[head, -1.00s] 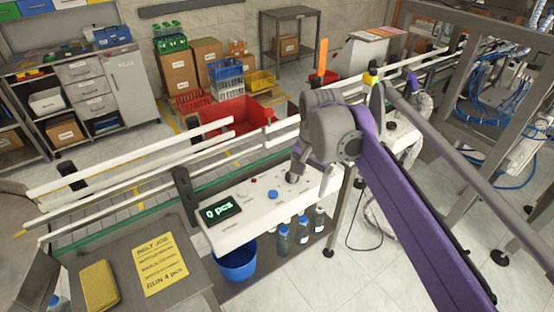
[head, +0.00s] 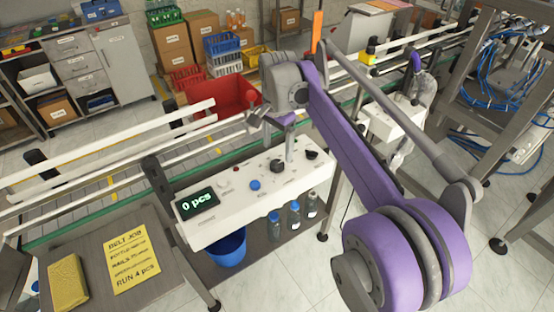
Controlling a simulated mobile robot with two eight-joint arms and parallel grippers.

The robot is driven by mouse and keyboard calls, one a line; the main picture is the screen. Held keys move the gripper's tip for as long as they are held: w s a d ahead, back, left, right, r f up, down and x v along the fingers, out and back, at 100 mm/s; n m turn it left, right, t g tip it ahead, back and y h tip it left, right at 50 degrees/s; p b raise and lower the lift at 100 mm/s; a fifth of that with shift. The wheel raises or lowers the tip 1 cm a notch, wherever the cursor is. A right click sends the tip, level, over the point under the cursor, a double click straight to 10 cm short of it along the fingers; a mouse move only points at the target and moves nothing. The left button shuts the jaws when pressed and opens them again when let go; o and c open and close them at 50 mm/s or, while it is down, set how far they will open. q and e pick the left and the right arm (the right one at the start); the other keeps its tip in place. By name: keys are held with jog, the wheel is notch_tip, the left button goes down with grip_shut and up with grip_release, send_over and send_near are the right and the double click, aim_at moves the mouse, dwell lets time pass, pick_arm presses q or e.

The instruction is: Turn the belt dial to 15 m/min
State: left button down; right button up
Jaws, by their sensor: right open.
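The white control panel (head: 225,208) stands in front of the conveyor, with a green display (head: 197,203) reading "0 pcs". On its top are a blue button (head: 254,185), a dark round knob (head: 276,166) and another black knob (head: 311,155) at the right end. Their labels are too small to read, so I cannot tell which is the belt dial or its setting. A grey upright post (head: 289,146) stands between the knobs. My right gripper (head: 262,121) is open and empty above the panel's back edge, apart from the knobs. My left gripper is out of view.
The conveyor's white rails (head: 110,150) run behind the panel. A red bin (head: 232,98) stands beyond. A yellow note (head: 133,262) reading "RUN 4 pcs" and a yellow sponge (head: 68,282) lie on the side table. Bottles (head: 294,218) and a blue bucket (head: 228,248) are below.

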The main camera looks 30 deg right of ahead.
aim_at(278, 163)
notch_tip(278, 163, down, 5)
jog(key=shift+f, duration=0.2)
grip_shut()
dwell(0.5)
